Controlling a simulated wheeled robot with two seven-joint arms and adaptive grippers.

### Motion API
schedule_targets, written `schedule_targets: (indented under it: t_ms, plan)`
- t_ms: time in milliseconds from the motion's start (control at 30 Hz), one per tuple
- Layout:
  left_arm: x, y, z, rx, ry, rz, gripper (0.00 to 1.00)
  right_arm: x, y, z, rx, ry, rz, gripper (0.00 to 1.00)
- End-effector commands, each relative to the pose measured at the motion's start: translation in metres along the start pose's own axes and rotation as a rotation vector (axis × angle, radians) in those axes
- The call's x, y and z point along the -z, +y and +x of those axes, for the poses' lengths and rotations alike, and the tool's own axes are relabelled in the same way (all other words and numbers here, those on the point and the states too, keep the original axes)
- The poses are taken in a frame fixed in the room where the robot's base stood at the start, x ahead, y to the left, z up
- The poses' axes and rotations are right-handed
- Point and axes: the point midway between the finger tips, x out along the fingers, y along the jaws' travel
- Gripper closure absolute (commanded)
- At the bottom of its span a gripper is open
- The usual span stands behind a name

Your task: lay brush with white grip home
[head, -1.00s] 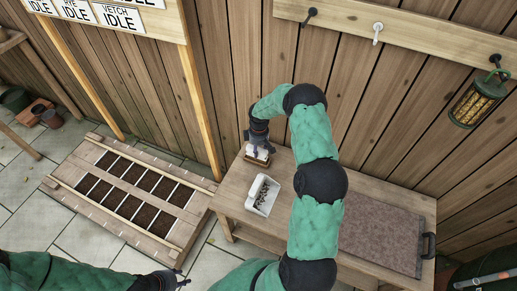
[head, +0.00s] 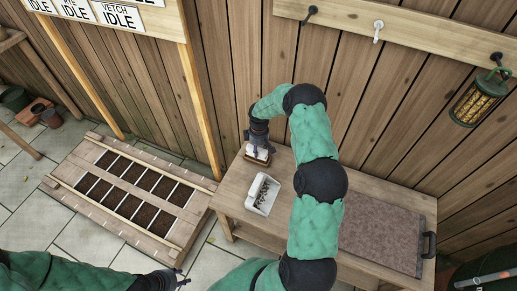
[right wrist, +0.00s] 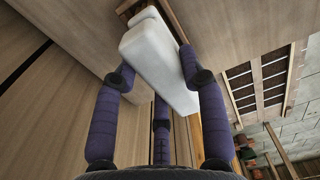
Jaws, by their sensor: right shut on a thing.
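The brush with the white grip (right wrist: 160,65) is a pale block between the purple fingers of my right gripper (right wrist: 158,82) in the right wrist view. In the head view this gripper (head: 258,143) points down over the back left corner of the workbench, shut on the white grip (head: 257,152). A brown wooden piece (head: 257,161) shows just under the grip; I cannot tell whether the brush touches it or the bench. The brush's lower side is hidden. My left gripper (head: 180,281) is low at the bottom of the head view, away from the bench; its opening is unclear.
A white tray (head: 251,205) with dark bits stands on the workbench (head: 235,190) in front of the brush. A brown mat (head: 380,235) lies to the right, beyond my arm. A planter bed (head: 88,212) is on the floor at left. The fence rises behind.

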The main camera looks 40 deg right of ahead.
Motion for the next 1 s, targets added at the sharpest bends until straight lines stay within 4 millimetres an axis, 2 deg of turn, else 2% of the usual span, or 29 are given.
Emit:
schedule_targets:
  t_ms: [233,267,333,367,767,867,1000]
  plan:
    - [0.000,-0.001,0.003,0.000,0.000,0.000,0.60,0.000,0.000,0.005,0.000,0.000,0.000,1.00]
    - [0.000,-0.001,0.003,0.000,0.000,0.000,0.60,0.000,0.000,0.004,-0.001,0.000,0.000,0.53]
    - [0.000,-0.001,0.003,0.000,0.000,0.000,0.60,0.000,0.000,0.004,-0.001,0.000,0.000,0.33]
    - [0.000,-0.001,0.002,0.000,0.000,0.000,0.60,0.000,0.000,0.004,0.000,0.000,0.000,0.31]
    - [0.000,-0.001,0.003,0.000,0.000,0.000,0.60,0.000,0.000,0.000,-0.001,0.000,0.000,0.31]
    - [0.000,-0.001,0.003,0.000,0.000,0.000,0.60,0.001,0.001,-0.011,-0.003,0.001,0.000,0.31]
    - [0.000,-0.001,0.002,0.000,0.000,0.000,0.60,0.001,0.001,-0.037,-0.004,0.003,0.001,0.31]
